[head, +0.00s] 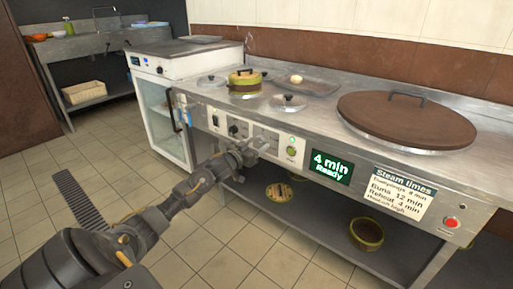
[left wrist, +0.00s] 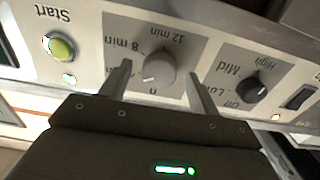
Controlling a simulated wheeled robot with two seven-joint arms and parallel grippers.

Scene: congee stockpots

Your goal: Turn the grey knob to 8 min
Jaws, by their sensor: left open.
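The grey knob (left wrist: 158,69) sits on its printed dial in the left wrist view, which shows the panel upside down. Its pale mark points to the lower left of the picture. The 8 min and 12 min labels show; the left finger covers part of the dial. My left gripper (left wrist: 158,74) is open, with one finger on each side of the knob; I cannot tell whether either touches it. In the head view my left gripper (head: 256,145) is at the panel and hides the knob. The display (head: 331,168) reads "4 min Ready". My right gripper is not in view.
A black heat knob (left wrist: 253,90) and a rocker switch (left wrist: 299,97) are to the right in the wrist view. The green Start button (left wrist: 62,47) is to the left. A steam times sign (head: 398,194) and a red button (head: 452,222) are farther right on the counter front.

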